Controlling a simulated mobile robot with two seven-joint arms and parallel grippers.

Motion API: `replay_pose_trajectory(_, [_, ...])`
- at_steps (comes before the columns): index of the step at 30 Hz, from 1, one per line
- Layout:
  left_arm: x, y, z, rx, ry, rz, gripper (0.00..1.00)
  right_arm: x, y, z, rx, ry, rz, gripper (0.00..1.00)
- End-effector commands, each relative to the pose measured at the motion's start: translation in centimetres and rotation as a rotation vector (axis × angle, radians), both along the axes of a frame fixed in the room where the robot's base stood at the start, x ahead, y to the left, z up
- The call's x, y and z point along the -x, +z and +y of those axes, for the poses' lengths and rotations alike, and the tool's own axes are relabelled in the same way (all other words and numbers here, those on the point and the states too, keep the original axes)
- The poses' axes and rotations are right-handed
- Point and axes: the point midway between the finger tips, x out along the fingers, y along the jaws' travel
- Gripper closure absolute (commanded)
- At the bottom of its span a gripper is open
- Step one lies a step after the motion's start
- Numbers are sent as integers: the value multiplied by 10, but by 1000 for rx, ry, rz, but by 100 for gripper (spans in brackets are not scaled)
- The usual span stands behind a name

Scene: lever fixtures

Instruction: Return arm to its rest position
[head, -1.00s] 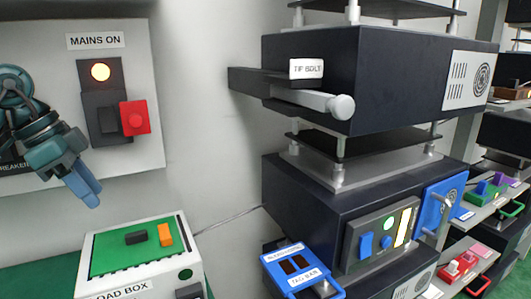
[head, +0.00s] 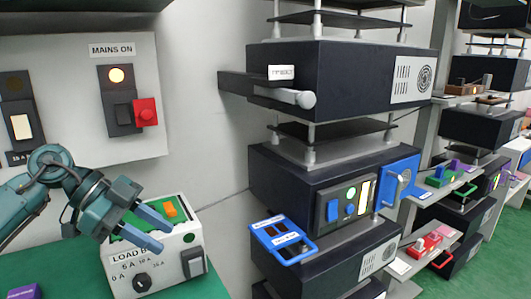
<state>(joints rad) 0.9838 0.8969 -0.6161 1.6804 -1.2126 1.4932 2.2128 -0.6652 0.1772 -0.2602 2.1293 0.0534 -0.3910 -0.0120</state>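My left gripper (head: 167,239) is at the lower left, in front of the load box (head: 195,240). Its two blue fingers are apart, with nothing visible between them, and point down and to the right. They cover part of the load box's green top and upper front. I cannot tell whether they touch it. My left arm (head: 45,185) comes in from the left edge. My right arm and gripper are not in view.
A wall panel (head: 75,130) carries a lit MAINS ON lamp (head: 117,75) and a red block (head: 146,112). Dark stacked units (head: 340,75) stand at the centre, with a grey round-ended lever (head: 290,96). Wall space between panel and stack is clear.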

Motion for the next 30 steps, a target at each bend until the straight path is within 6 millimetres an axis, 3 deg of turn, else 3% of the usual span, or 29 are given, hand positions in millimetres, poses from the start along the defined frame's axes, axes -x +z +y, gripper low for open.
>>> replay_pose_trajectory(1, [6, -9, -26, 110, -65, -23, 64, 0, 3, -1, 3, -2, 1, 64])
replay_pose_trajectory(3, [14, -15, -58, 287, -126, -81, 64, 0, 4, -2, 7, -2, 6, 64])
replay_pose_trajectory(6, [24, -18, -97, 562, -128, -178, 64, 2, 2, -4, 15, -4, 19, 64])
replay_pose_trajectory(10, [27, -21, -120, 856, 37, -300, 64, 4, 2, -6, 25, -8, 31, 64])
replay_pose_trajectory(14, [21, -42, -118, 1007, 350, -384, 64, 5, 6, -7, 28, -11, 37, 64])
replay_pose_trajectory(17, [19, -77, -105, 994, 635, -403, 64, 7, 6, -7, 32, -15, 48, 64])
replay_pose_trajectory(20, [29, -129, -87, 874, 910, -370, 64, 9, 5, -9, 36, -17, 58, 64])
replay_pose_trajectory(24, [73, -213, -66, 581, 1187, -238, 64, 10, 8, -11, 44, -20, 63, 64])
replay_pose_trajectory(27, [113, -259, -59, 390, 1268, -127, 64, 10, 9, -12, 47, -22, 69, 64])
replay_pose_trajectory(30, [146, -287, -56, 258, 1292, -40, 64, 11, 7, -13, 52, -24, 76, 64])
